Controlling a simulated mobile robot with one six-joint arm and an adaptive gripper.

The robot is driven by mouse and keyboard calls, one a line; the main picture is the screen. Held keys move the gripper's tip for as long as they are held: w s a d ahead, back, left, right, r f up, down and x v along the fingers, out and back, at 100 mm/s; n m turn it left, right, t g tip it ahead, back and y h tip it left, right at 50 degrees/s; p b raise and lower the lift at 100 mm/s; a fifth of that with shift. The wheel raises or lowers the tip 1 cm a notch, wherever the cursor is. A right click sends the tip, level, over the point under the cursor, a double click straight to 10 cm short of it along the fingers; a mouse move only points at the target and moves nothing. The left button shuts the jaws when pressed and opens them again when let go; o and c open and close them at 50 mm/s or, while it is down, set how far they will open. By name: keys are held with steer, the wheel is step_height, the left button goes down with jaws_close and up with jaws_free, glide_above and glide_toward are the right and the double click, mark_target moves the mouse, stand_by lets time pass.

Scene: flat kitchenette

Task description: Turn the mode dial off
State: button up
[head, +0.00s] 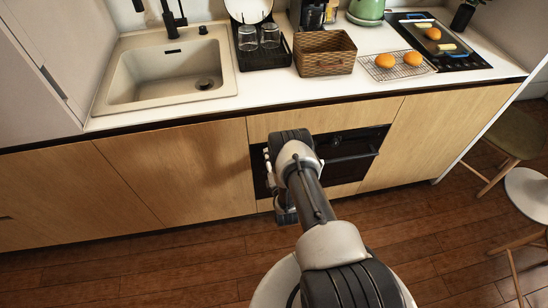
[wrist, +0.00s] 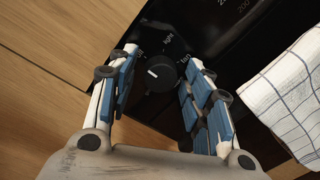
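The mode dial (wrist: 162,73) is a round black knob with a short white mark, on the black oven panel in the wrist view. Printed labels sit around it; "light" is readable above, others are small or partly covered by my fingers. The white mark lies on the left part of the knob face. My gripper (wrist: 164,56) is open, its blue-padded fingers on either side of the dial with gaps visible. I cannot tell how far the fingertips are from the panel. In the head view the oven (head: 346,156) is partly behind my arm, and the dial is hidden.
A white checked towel (wrist: 290,92) hangs right of my fingers. Wooden cabinet fronts (head: 205,165) flank the oven. The counter above holds a sink (head: 170,72), a basket (head: 325,53) and a rack with oranges (head: 398,68). Stools (head: 515,135) stand at the right.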

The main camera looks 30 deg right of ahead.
steer(key=shift+s+f, duration=0.1)
steer(key=v, duration=0.7)
steer(key=shift+s, duration=0.15)
steer(key=shift+a, duration=0.1)
stand_by(0.4)
